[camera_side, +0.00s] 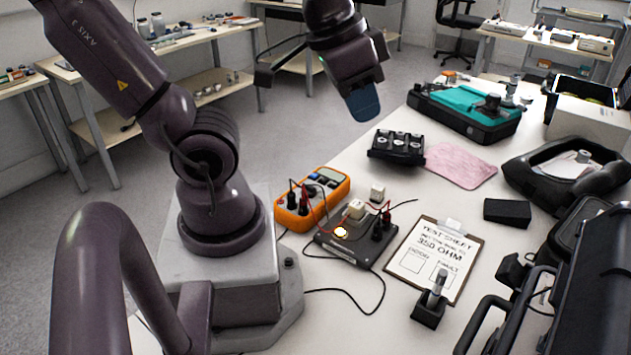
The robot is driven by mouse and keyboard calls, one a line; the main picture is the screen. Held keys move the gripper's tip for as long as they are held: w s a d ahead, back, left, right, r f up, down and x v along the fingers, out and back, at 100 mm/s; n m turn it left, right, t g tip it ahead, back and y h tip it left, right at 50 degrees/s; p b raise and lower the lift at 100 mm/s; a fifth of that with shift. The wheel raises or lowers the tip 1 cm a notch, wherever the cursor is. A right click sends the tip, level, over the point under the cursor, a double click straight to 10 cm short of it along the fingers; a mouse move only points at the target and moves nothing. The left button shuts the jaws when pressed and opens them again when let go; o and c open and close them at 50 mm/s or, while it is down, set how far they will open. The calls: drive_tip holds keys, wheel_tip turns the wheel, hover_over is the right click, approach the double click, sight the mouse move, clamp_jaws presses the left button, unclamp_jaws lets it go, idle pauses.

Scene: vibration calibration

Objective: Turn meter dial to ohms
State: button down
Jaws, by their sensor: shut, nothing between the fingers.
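An orange multimeter (335,194) lies on the white table beside my base. Dark plugs (298,200) stand in its near left end, with red and black leads running from them. Its dial is too small and partly hidden by the plugs and leads, so I cannot tell its setting. My gripper (363,106) is shut and empty, with blue fingertips pointing down. It is in the air above and to the right of the meter, well clear of it.
A dark box (345,249) with a lit yellow spot and leads sits in front of the meter. Open cases crowd the right edge.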

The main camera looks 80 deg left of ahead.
drive_tip(key=w+a+f+n+g+h, duration=0.1)
drive_tip(key=w+a+f+n+g, duration=0.3)
drive_tip(key=a+f+n, duration=0.3)
drive_tip(key=n+g+h, duration=0.1)
drive_tip(key=n+g, duration=0.3)
drive_tip(key=n, duration=1.8)
approach(315, 191)
drive_tip(key=w+r, duration=0.2)
drive_tip(key=w, duration=0.2)
drive_tip(key=a+n, duration=0.5)
drive_tip(key=n, duration=0.4)
drive_tip(key=d+f+n, duration=0.1)
drive_tip(key=f, duration=0.1)
drive_tip(key=s+f+n, duration=0.1)
drive_tip(key=f+n, duration=0.1)
drive_tip(key=f, duration=0.1)
drive_tip(key=s+d+f+n, duration=0.1)
drive_tip(key=f, duration=0.2)
drive_tip(key=shift+d+n+h, duration=0.3)
drive_tip(key=shift+s+d+f, duration=0.2)
drive_tip(key=shift+s+d, duration=0.25)
drive_tip(key=shift+s, duration=0.15)
drive_tip(key=shift+s+d+f, duration=0.15)
drive_tip(key=shift+s+d, duration=0.3)
drive_tip(key=shift+s, duration=0.1)
drive_tip(key=shift+s+d, duration=0.3)
drive_tip(key=shift+s, duration=0.2)
drive_tip(key=shift+s+d+m+g, duration=0.3)
drive_tip(key=shift+d+m, duration=0.1)
drive_tip(key=shift+m, duration=0.4)
